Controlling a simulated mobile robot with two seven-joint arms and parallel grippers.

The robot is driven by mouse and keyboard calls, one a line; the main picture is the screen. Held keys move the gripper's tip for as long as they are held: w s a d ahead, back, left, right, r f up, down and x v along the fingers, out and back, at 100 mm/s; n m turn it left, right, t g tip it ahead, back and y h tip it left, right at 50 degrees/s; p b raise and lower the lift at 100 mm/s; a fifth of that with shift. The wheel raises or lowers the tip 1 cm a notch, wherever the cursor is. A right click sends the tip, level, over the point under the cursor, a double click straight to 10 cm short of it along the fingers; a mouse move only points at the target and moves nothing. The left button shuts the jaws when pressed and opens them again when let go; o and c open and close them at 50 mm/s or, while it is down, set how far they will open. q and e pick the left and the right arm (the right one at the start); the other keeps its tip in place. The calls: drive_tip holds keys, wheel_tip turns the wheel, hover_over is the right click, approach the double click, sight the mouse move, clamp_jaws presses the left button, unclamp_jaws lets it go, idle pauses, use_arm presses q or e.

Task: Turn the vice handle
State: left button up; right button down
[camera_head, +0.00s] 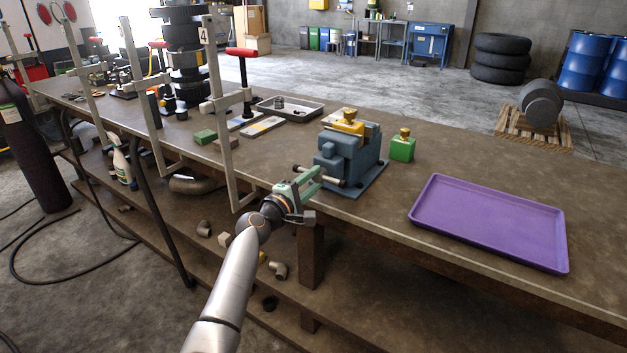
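The blue-grey vice (337,161) stands on the workbench near its front edge, with a yellow-brass part (349,122) on top. Its handle (327,179), a thin dark bar with pale ends, sticks out at the vice's front, partly hidden by my gripper. My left gripper (314,180) reaches up from below the bench edge, with its green fingers at the handle. The fingers look apart, with a gap between them. I cannot tell whether they touch the bar. My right gripper is not in view.
A green block with a brass knob (402,148) stands right of the vice, then an empty purple tray (490,222). The workbench (385,212) front edge is close to my arm.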

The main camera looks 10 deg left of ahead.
use_arm(q)
drive_tip(key=o, duration=0.4)
drive_tip(key=shift+s+a, duration=0.15)
drive_tip(key=shift+s, duration=0.25)
drive_tip(key=p+v, duration=0.1)
drive_tip(key=v, duration=1)
drive_tip(key=shift+s+a, duration=0.1)
drive_tip(key=shift+s, duration=0.25)
